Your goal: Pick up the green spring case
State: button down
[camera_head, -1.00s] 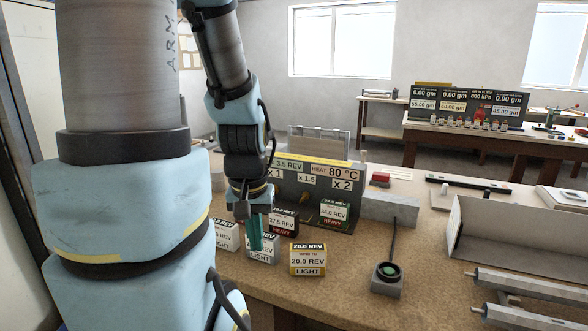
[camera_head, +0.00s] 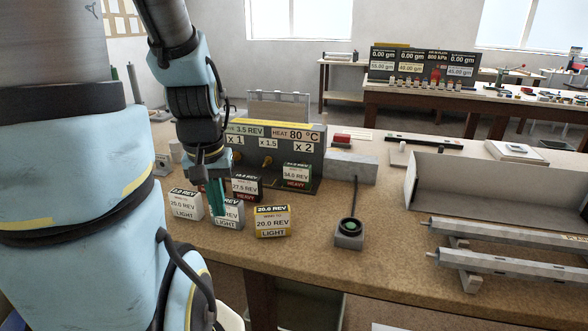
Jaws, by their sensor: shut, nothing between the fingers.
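My gripper (camera_head: 218,200) points down with its teal fingers shut and empty. It overlaps the left and upper part of a case marked LIGHT (camera_head: 231,215), which has a greenish edge; whether they touch I cannot tell. Another case with a green top, marked 34.0 REV and HEAVY (camera_head: 296,176), stands to the right, farther back at the dark panel. The fingers hide part of the nearer case's label.
A pale 25.0 REV case (camera_head: 185,205) stands left of my gripper, a yellow 20.0 REV case (camera_head: 272,222) right, and a dark 27.5 REV case (camera_head: 246,188) behind. The panel (camera_head: 313,150) stands behind them.

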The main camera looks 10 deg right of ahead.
aim_at(298, 175)
jog(key=l+u, duration=0.4)
jog(key=k+l+u, duration=0.15)
jog(key=l+u, duration=0.25)
jog(key=k+l+u, duration=0.15)
jog(key=l+u, duration=0.25)
jog(key=k+l, duration=0.05)
jog(key=l, duration=0.1)
